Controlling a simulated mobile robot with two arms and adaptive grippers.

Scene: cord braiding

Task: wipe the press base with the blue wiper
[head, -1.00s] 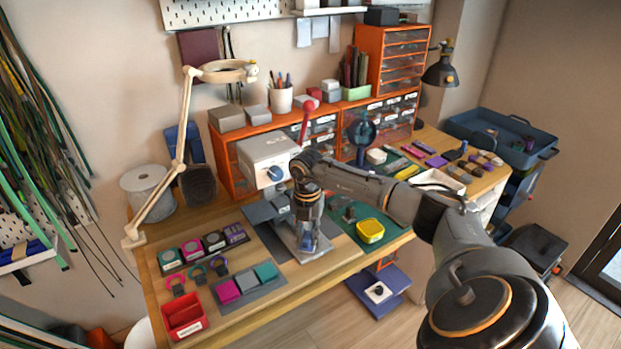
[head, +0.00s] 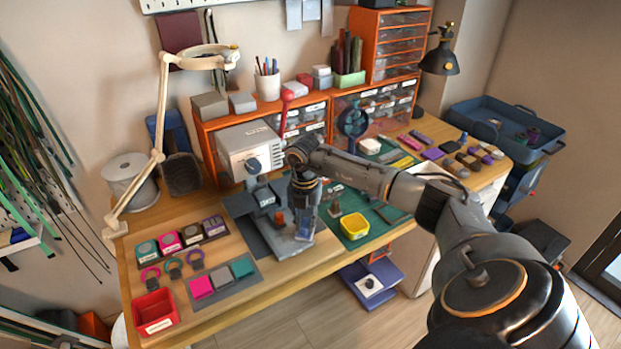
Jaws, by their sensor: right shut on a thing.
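The press (head: 250,150) is a light grey machine with a red-knobbed lever, standing on the workbench. Its flat grey press base (head: 285,250) reaches toward the front of the bench. My right gripper (head: 306,214) points down over the right side of the base. It is shut on the blue wiper (head: 305,233), a small bluish piece low between the fingers. The wiper is at or just above the base; I cannot tell whether they touch. The gripper and wiper hide part of the base. My left gripper is not in view.
A yellow container (head: 354,226) sits on the green mat close right of the press. Color swatches (head: 222,280) and a red bin (head: 154,311) lie at the front left. A magnifier lamp (head: 160,120) stands at left. Orange drawer units (head: 205,150) line the back.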

